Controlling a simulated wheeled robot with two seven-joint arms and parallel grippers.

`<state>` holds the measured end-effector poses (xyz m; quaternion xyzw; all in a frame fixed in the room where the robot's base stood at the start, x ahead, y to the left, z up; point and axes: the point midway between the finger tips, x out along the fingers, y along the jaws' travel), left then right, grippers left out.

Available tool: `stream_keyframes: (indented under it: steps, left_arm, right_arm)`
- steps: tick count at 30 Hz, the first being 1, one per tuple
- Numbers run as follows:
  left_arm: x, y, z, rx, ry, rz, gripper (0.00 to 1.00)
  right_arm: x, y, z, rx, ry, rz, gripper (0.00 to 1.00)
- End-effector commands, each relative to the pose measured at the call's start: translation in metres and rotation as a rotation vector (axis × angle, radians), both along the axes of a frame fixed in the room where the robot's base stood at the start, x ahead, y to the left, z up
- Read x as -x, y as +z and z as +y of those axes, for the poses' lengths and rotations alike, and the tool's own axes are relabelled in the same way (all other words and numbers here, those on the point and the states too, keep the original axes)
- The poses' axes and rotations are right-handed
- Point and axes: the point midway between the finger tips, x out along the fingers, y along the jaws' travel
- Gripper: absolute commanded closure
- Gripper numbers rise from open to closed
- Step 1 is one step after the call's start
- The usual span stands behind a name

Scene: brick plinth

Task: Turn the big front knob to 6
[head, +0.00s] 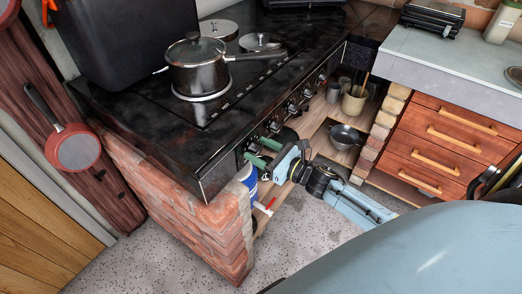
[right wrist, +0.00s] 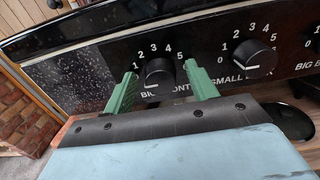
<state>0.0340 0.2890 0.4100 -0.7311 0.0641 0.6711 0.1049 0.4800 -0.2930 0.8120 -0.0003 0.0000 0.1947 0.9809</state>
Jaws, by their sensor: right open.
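The big front knob (right wrist: 158,73) is black and round, on the cooker's black front panel in the right wrist view. White numbers 1 to 5 show around its top, and the label under it is partly covered. A white mark shows low on its face; I cannot tell which number it points at. My right gripper (right wrist: 160,92) is open, with one green finger on each side of the knob; contact is not clear. In the head view my right gripper (head: 263,151) is at the panel's near left end and hides this knob. My left gripper is not in view.
The small back knob (right wrist: 254,54) sits just right of the right finger, with more knobs beyond. A lidded pot (head: 198,68) stands on the black hob (head: 150,115). A brick plinth (head: 190,215) is left below. Shelves with a dark pan (head: 344,137) lie under the panel.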

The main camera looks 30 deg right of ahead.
Motion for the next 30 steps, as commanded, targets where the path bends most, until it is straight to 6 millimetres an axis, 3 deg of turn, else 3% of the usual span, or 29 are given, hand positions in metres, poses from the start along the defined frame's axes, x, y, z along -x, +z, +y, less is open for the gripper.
stream_keyframes:
  steps: [7,17,30]
  left_arm:
    - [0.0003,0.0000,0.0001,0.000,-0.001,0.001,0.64]
    - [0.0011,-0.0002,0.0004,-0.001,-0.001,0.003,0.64]
    - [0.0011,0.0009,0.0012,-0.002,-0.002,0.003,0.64]
  right_arm:
    - [-0.0003,-0.0002,0.0004,-0.001,0.000,0.000,0.44]
    - [0.0000,-0.0001,0.0004,-0.001,0.000,0.000,0.86]
    - [-0.0002,-0.0001,-0.0001,-0.099,0.000,0.041,0.86]
